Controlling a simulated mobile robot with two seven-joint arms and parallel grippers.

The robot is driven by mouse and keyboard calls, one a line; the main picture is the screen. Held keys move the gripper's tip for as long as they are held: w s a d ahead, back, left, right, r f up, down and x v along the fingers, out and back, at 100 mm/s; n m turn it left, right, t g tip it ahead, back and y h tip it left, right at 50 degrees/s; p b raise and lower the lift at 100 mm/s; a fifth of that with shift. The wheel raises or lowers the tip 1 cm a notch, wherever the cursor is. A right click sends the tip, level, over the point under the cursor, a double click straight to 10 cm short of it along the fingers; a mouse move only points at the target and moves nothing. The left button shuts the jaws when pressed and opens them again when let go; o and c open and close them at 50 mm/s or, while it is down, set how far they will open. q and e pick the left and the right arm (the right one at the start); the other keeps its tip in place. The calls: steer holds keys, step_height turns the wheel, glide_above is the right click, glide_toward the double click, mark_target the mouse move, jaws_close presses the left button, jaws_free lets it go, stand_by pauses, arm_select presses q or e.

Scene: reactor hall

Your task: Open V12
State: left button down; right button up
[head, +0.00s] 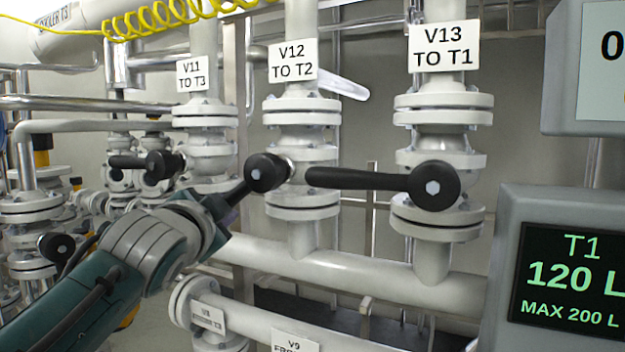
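Valve V12 (303,140) is a light grey valve body on a vertical pipe in the middle of the head view, under a white sign (293,61) reading "V12 TO T2". Its black lever (264,173) has a round hub and slopes down to the left. My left gripper (224,207) is at the lever's lower left end, which disappears at the gripper. The fingers are mostly hidden, so I cannot tell whether they are closed on the lever. My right gripper is not in view.
V13 (440,140) stands to the right; its black lever (360,179) points left, close to V12's hub. V11 (207,150) stands to the left with its lever (130,162) near my arm. A T1 display (570,275) reads 120 L. Horizontal pipes run below.

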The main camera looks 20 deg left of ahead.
arm_select(q)
steer(key=shift+s+d+f+n+g+h+p, duration=0.15)
steer(key=shift+d+f+n+g+h+p, duration=0.3)
steer(key=shift+d+f+n+h+p, duration=0.7)
steer(key=shift+s+d+f+n+g+h+p, duration=0.1)
steer(key=shift+d+f+n+g+h+p, duration=0.4)
steer(key=shift+d+n+p, duration=1.15)
steer(key=shift+s+d+f+n+g+h+p, duration=0.15)
steer(key=shift+d+f+n+g+h+p, duration=0.45)
steer(key=shift+d, duration=1.35)
steer(key=shift+f+n+t, duration=0.25)
steer(key=shift+f+n, duration=0.15)
steer(key=c, duration=0.7)
jaws_free()
steer(key=shift+s+r, duration=0.1)
steer(key=p+v, duration=0.1)
steer(key=v, duration=0.8)
steer(key=shift+s+d+r, duration=0.1)
steer(key=shift+s, duration=0.2)
